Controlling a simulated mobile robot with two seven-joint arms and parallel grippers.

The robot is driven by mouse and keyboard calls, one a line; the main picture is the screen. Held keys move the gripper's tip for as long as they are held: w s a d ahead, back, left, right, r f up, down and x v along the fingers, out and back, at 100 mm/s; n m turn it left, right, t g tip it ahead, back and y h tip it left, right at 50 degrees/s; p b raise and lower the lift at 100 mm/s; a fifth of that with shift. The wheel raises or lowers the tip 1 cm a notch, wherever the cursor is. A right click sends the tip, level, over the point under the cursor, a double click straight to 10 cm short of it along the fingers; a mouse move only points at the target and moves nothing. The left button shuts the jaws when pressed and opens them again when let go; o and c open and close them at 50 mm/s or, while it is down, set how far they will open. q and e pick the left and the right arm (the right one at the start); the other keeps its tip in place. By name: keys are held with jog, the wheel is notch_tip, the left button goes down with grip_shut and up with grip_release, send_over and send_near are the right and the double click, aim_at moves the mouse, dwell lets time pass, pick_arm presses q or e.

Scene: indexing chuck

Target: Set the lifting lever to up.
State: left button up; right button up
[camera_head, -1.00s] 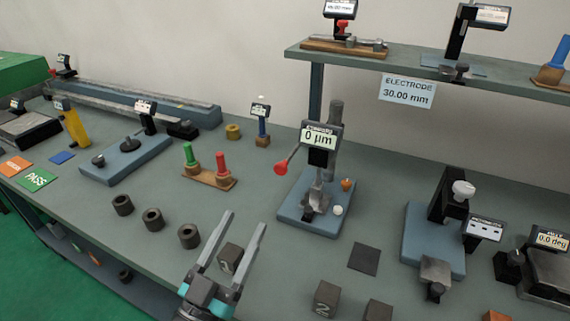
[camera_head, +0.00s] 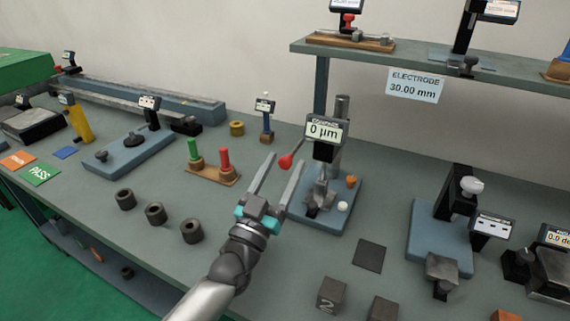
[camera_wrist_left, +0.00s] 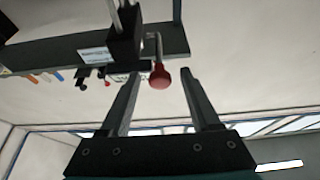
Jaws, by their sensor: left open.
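The lifting lever ends in a red knob (camera_head: 286,161) on the left side of the comparator stand (camera_head: 325,150), whose display reads 0 µm. The stand rises from a blue base plate (camera_head: 318,222). My left gripper (camera_head: 281,162) is open, its two fingers pointing towards the red knob. In the left wrist view the red knob (camera_wrist_left: 160,78) sits between and beyond the open fingertips (camera_wrist_left: 158,78), with its grey rod above it. No contact can be made out. The right gripper is not in view.
A wooden stand with green and red plugs (camera_head: 211,173) is left of my gripper. Several dark rings (camera_head: 156,213) lie front left. A dark square plate (camera_head: 369,256) and numbered block (camera_head: 331,294) lie front right. A shelf (camera_head: 400,60) overhangs behind.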

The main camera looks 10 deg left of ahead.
pick_arm(q)
jog(key=shift+w+d+r, duration=0.2)
jog(key=shift+w+r, duration=0.05)
jog(key=shift+w, duration=0.35)
grip_shut()
dwell(1.2)
